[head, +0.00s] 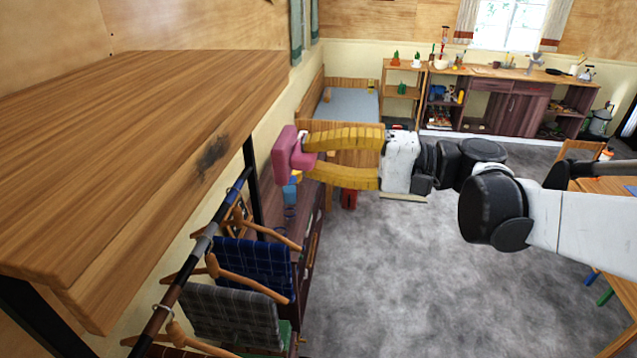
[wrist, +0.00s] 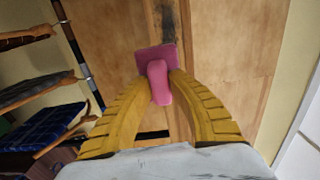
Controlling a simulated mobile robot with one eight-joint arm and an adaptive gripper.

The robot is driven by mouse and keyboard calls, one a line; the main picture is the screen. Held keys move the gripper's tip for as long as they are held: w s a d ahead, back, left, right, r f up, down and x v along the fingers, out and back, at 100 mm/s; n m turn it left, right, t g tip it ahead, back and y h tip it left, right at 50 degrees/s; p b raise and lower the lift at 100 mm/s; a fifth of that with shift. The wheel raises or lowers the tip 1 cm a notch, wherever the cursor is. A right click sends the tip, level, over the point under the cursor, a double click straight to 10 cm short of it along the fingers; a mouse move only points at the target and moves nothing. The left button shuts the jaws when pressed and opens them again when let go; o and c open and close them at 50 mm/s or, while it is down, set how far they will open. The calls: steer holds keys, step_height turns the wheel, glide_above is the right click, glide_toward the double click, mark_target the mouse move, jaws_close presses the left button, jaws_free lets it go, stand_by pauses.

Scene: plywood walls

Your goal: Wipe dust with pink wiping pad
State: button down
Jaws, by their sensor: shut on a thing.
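My gripper (head: 300,156) has yellow fingers and is shut on the pink wiping pad (head: 284,157). The pad has a flat plate and a rounded handle, which sits between the fingertips. In the head view the pad is beside the right edge of the wooden shelf top (head: 120,130). A dark dust patch (head: 212,154) lies on the shelf top near that edge, left of the pad. In the wrist view the pad (wrist: 157,78) is in front of the wood, and the dark dust (wrist: 167,22) shows just beyond its plate. I cannot tell whether the pad touches the wood.
Under the shelf, a rail (head: 185,265) carries wooden hangers and clothes, including a blue checked one (head: 253,262). A dark post (head: 252,180) supports the shelf. Grey floor (head: 400,275) is open at centre. A wooden table (head: 610,210) stands at right, a workbench (head: 515,85) at the back.

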mark_target(291, 138)
step_height(291, 138, up, 3)
steer(key=shift+f+p, duration=0.1)
steer(key=shift+p, duration=0.25)
steer(key=shift+a, duration=0.15)
steer(key=shift+w+a, duration=0.2)
steer(key=shift+a, duration=2.65)
steer(key=shift+w+a, duration=0.1)
steer(key=shift+a, duration=0.85)
steer(key=shift+s+a+p, duration=0.2)
steer(key=shift+s+p, duration=0.25)
steer(key=shift+s, duration=1.85)
steer(key=shift+s+a+p, duration=0.25)
steer(key=shift+s+p, duration=0.25)
steer(key=shift+s, duration=1.8)
steer(key=shift+s+a+p, duration=0.2)
steer(key=shift+s+p, duration=0.25)
steer(key=shift+s, duration=1.85)
steer(key=shift+w+d+b, duration=0.2)
steer(key=shift+w+b, duration=0.5)
steer(key=shift+w, duration=0.95)
steer(key=shift+w+d+b, duration=0.2)
steer(key=shift+w+b, duration=0.45)
steer(key=shift+w, duration=1)
steer(key=w+b, duration=0.2)
steer(key=w, duration=0.5)
steer(key=shift+d, duration=0.25)
